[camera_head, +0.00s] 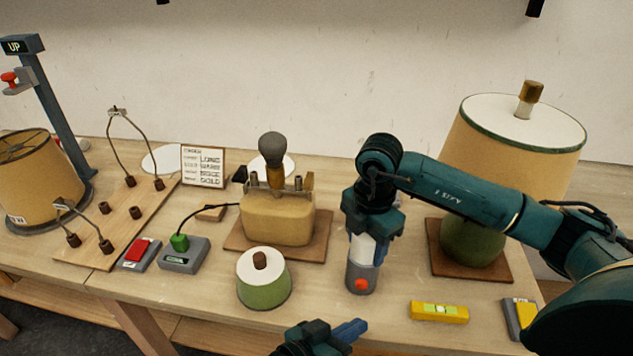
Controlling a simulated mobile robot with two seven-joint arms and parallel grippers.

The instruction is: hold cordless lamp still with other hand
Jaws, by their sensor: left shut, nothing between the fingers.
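A large lamp with a tan shade (480,150) and a green base (473,243) stands upright on a wooden board at right; no cord shows on it. A beige lamp base (277,222) with a dark bulb (272,146) stands on another board; a black cord runs to its left side. I cannot tell which is the cordless lamp. My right gripper (364,249) points down, fingers beside a white-and-grey cylinder (361,279) with a red button; its grip is unclear. It is apart from both lamps. My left gripper (345,330) is shut and empty at the bottom edge.
A green pot with a white top (263,279) stands in front of the beige base. A grey box with a green plug (183,255), a red-topped box (139,254) and a peg board (117,222) are left. A yellow level (439,311) lies front right.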

